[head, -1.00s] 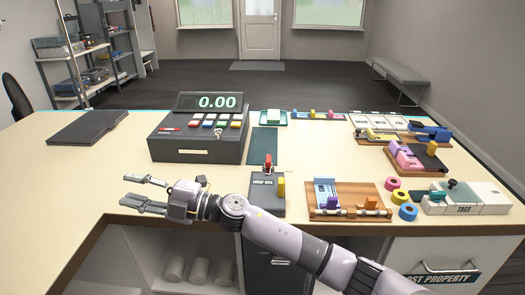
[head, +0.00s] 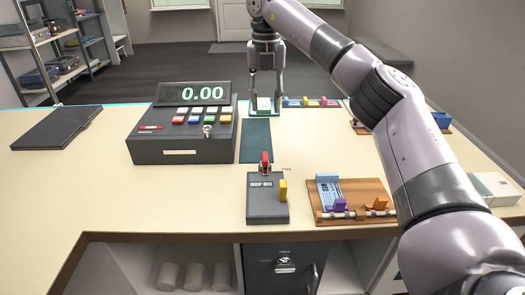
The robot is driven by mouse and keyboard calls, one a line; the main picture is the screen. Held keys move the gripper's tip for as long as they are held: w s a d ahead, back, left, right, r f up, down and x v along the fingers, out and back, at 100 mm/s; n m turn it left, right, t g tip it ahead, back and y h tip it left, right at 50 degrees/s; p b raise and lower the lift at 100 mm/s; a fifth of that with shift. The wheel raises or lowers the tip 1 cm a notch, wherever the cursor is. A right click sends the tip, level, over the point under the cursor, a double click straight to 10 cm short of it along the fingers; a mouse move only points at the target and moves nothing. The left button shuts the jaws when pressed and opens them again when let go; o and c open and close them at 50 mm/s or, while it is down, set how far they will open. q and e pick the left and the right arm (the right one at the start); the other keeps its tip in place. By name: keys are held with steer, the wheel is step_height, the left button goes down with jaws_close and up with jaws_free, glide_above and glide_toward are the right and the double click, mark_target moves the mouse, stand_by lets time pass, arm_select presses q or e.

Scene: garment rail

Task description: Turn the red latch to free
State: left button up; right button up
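A small red upright lever (head: 265,157), the likely red latch, stands at the back end of a dark grey box (head: 266,210) on the counter. The box has a small lettered display and a yellow tab (head: 283,190) on its right side. My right gripper (head: 265,97) points down near the counter's back edge, well behind the red lever. Its fingers are spread, around or in front of a pale block (head: 264,104) in a teal holder; I cannot tell which. My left gripper is not in view.
A cash register (head: 183,149) reading 0.00 stands left of the lever. A dark teal mat (head: 256,141) lies behind it. A wooden board (head: 353,191) with purple and orange pieces is on the right. My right arm covers much of the counter's right side.

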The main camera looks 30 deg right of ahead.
mark_target(265, 156)
step_height(265, 156, down, 16)
steer(key=shift+a+f+p, duration=0.1)
steer(key=shift+f+p, duration=0.1)
steer(key=shift+p, duration=0.4)
steer(key=shift+c, duration=0.4)
jaws_close()
